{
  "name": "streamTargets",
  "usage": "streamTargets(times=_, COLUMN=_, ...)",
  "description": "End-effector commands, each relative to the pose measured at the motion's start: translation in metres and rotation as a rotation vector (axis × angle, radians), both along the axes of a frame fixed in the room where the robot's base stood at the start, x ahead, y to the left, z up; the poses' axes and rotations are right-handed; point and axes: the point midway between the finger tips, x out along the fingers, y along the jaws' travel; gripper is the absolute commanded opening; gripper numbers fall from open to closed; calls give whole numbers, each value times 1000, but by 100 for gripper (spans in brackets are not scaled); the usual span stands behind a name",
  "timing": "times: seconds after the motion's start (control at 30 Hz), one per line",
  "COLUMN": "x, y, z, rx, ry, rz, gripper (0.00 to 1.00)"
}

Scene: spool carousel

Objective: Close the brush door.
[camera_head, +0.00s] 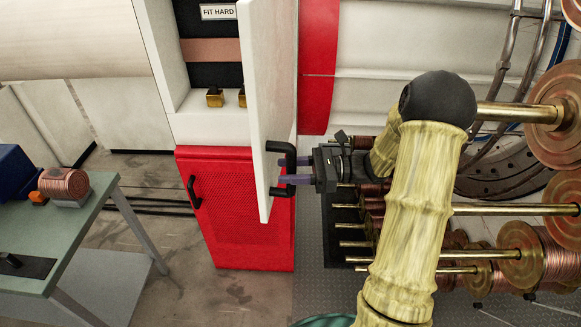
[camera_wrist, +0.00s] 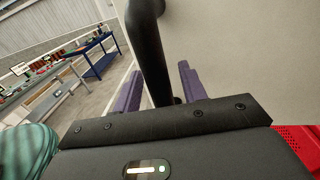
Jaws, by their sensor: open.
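The brush door (camera_head: 265,90) is a white panel standing wide open, seen nearly edge-on in the head view. The cabinet interior (camera_head: 212,75) shows to its left, with a label reading FIT HARD. A black bar handle (camera_head: 289,158) sits on the door's right-hand face. My gripper (camera_head: 290,180) is open at the lower part of this handle. In the wrist view the black handle (camera_wrist: 150,50) runs between the two purple fingers of my gripper (camera_wrist: 158,92), with the white door face (camera_wrist: 230,50) to the right. I cannot tell whether the fingers touch the handle.
Below the open cabinet is a red lower cabinet (camera_head: 235,215) with its own black handle (camera_head: 193,192). Rods with copper spools (camera_head: 520,255) stand close to the right of my arm. A green table (camera_head: 70,225) holds a copper spool (camera_head: 63,185) at left. Floor between is clear.

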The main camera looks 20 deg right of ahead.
Motion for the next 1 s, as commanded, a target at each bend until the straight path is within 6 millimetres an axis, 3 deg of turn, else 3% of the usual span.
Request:
streamTargets(times=0.13, x=0, y=0, z=0, rx=0, ry=0, rz=1, gripper=42)
streamTargets(times=0.37, x=0, y=-1, z=0, rx=0, ry=0, rz=-2, gripper=0)
streamTargets(times=0.67, x=2, y=2, z=0, rx=2, ry=0, rz=-8, gripper=0)
streamTargets(times=1.0, x=23, y=33, z=1, rx=4, ry=-2, rz=-93, gripper=0)
